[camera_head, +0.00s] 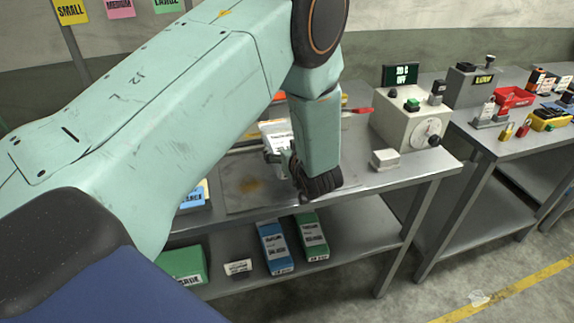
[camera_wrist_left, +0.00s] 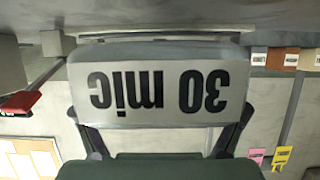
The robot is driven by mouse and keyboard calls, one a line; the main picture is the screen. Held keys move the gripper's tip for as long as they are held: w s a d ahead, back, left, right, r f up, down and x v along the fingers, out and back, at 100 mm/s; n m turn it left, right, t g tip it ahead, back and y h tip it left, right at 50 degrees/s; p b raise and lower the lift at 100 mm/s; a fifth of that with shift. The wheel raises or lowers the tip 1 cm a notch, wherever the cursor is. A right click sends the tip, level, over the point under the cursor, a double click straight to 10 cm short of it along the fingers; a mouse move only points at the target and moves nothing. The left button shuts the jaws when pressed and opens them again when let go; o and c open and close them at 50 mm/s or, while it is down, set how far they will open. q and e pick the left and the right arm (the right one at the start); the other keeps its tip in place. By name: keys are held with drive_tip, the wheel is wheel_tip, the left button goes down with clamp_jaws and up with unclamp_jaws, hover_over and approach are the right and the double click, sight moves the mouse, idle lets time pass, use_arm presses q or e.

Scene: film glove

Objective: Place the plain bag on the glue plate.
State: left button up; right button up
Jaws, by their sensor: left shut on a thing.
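My left gripper (camera_head: 278,158) is over the metal bench, mostly hidden behind its own arm link. It is shut on a grey piece with a white label reading "30 mic" (camera_wrist_left: 158,95), upside down and filling the middle of the left wrist view. I cannot tell if this is the plain bag. A white printed item (camera_head: 275,132) shows beside the gripper in the head view. A flat plate with a brownish stain (camera_head: 248,186), perhaps the glue plate, lies on the bench left of the gripper. My right gripper is not in view.
A grey control box (camera_head: 408,122) with a dial and a small white block (camera_head: 385,160) stand on the bench to the right. Blue (camera_head: 274,248) and green (camera_head: 312,238) boxes are on the shelf below. A second bench holds a red tray (camera_head: 514,98).

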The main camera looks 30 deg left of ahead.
use_arm(q)
drive_tip(key=shift+s+d+f, duration=0.1)
drive_tip(key=shift+d+f, duration=0.3)
drive_tip(key=shift+f, duration=0.1)
wheel_tip(320, 180, down, 3)
drive_tip(key=shift+a+f, duration=0.1)
drive_tip(key=shift+a, duration=0.05)
drive_tip(key=shift+a+f, duration=0.15)
drive_tip(key=shift+f, duration=0.05)
drive_tip(key=shift+c, duration=0.5)
drive_tip(key=shift+d, duration=0.35)
drive_tip(key=o, duration=0.9)
drive_tip(key=shift+b, duration=0.3)
drive_tip(key=shift+c, duration=0.2)
drive_tip(key=o, duration=0.3)
drive_tip(key=shift+a+f, duration=0.2)
drive_tip(key=shift+a, duration=0.1)
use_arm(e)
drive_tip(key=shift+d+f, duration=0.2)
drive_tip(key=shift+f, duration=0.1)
use_arm(q)
drive_tip(key=shift+d+r, duration=0.15)
drive_tip(key=shift+d, duration=0.05)
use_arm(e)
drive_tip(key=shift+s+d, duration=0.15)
